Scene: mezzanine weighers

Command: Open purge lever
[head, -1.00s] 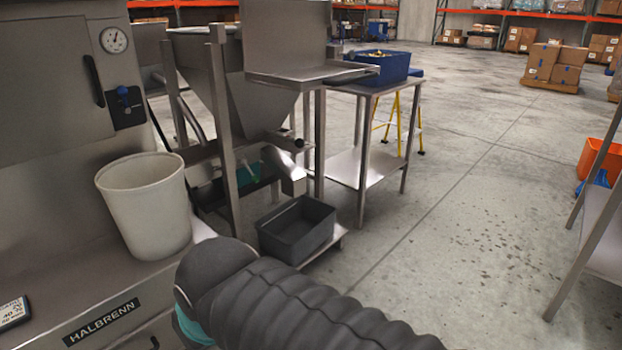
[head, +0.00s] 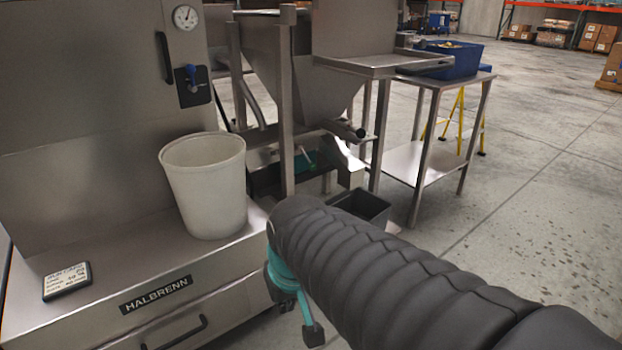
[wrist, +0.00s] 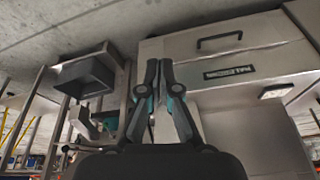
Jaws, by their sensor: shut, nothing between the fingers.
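A small blue-handled lever (head: 192,80) sits on a black plate on the front of the steel Halbrenn machine (head: 75,90), below a round gauge (head: 186,17). It looks like the purge lever, and its handle stands roughly upright. My gripper (head: 306,315) shows only partly in the head view, low and to the right of the machine, well below and apart from the lever. My arm hides the rest of it. In the wrist view my gripper (wrist: 159,66) is shut and empty, pointing toward the machine's lower front. The lever is not seen there.
A white bucket (head: 205,190) stands on the machine's ledge below the lever, with a small display (head: 66,281) to its left. A hopper (head: 310,85) on a steel frame and a grey bin (head: 362,207) stand to the right. Open floor lies at right.

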